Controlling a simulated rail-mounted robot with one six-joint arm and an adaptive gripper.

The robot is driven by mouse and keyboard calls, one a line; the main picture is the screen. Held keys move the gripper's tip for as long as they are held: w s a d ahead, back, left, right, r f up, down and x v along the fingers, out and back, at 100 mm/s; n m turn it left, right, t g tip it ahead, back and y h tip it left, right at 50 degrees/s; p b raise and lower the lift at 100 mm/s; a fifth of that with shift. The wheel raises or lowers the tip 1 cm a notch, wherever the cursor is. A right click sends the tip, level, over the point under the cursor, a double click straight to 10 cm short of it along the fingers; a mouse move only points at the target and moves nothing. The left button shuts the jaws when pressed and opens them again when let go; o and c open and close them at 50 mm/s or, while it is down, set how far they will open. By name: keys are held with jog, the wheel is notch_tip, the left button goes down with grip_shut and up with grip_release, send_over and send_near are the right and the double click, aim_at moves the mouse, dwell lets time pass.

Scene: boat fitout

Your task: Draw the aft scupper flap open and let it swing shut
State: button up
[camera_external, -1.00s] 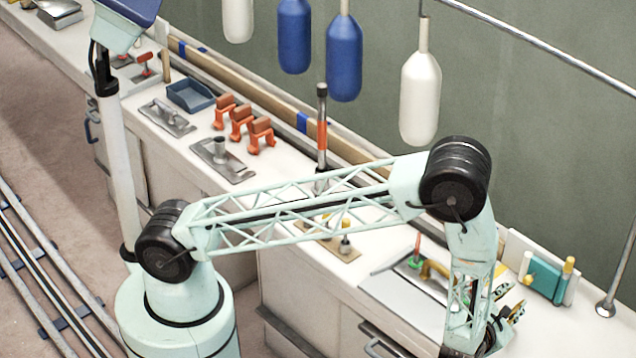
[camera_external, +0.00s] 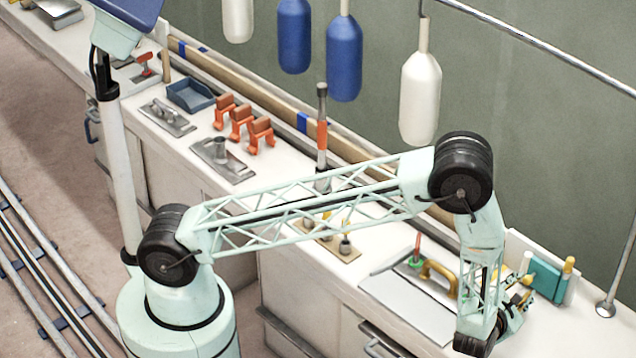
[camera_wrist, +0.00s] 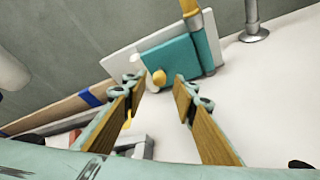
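The teal scupper flap (camera_external: 546,278) is mounted on a white plate at the right end of the bench. In the wrist view the flap (camera_wrist: 178,58) lies flat against its white plate (camera_wrist: 122,62), apparently closed. A yellow knob (camera_wrist: 159,77) sticks out near its lower left edge. A teal barrel with a yellow end (camera_wrist: 196,22) runs along its right side. My gripper (camera_wrist: 157,90) is open, with a tan-padded finger on each side of the knob's line and nothing held. In the external view my gripper (camera_external: 521,303) is just left of the flap, partly hidden by my wrist.
A metal rail post (camera_external: 606,308) stands right of the flap. Orange clamps (camera_external: 240,120) stand farther along the bench. White and blue fenders (camera_external: 420,97) hang above.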

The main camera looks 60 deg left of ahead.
aim_at(528, 280)
jog(key=shift+b+x, duration=0.4)
jog(key=shift+x, duration=2.65)
jog(key=shift+c, duration=0.4)
grip_shut()
